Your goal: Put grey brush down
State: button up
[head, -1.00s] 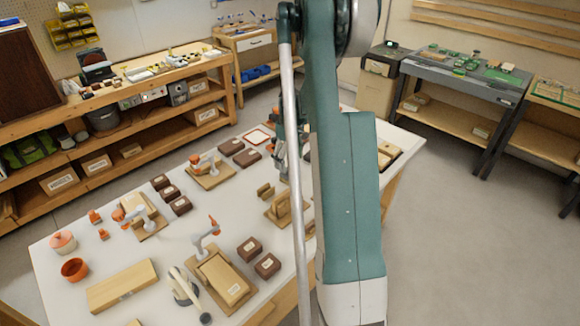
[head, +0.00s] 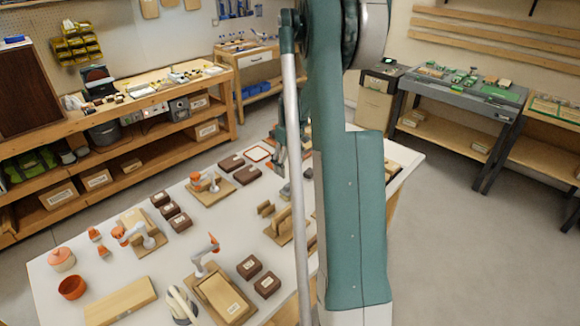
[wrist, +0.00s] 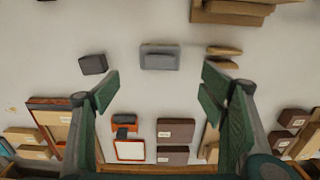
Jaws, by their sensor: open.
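A grey block-shaped object (wrist: 160,57), which looks like the grey brush, rests on the white table (wrist: 40,75) in the wrist view. It lies ahead of my gripper (wrist: 160,84), roughly centred between the two spread green-padded fingers. The fingers are open, with nothing held between them. In the head view my arm hides the brush and most of the gripper.
A dark block (wrist: 93,64) lies left of the brush, and thin wooden pieces (wrist: 223,51) lie right. Brown boxes (wrist: 175,130) and a red-framed white square (wrist: 130,150) are near the gripper. Bare white tabletop surrounds the brush.

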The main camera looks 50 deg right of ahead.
dwell(0.4)
jog(key=s+a+r+t, duration=0.1)
jog(key=s+a+r, duration=0.1)
jog(key=a+r, duration=0.6)
jog(key=s+a+r+t+h, duration=0.1)
jog(key=a+r, duration=0.3)
jog(key=a, duration=0.7)
jog(key=s+a+r+t, duration=0.1)
jog(key=s+a+r, duration=0.1)
jog(key=a+r, duration=0.6)
jog(key=s+a+t, duration=0.2)
jog(key=s+a, duration=0.8)
jog(key=a, duration=0.2)
jog(key=s+a+t+y, duration=0.1)
jog(key=s+a+t, duration=0.1)
jog(key=s+a, duration=0.8)
jog(key=a+f, duration=0.1)
jog(key=a, duration=0.2)
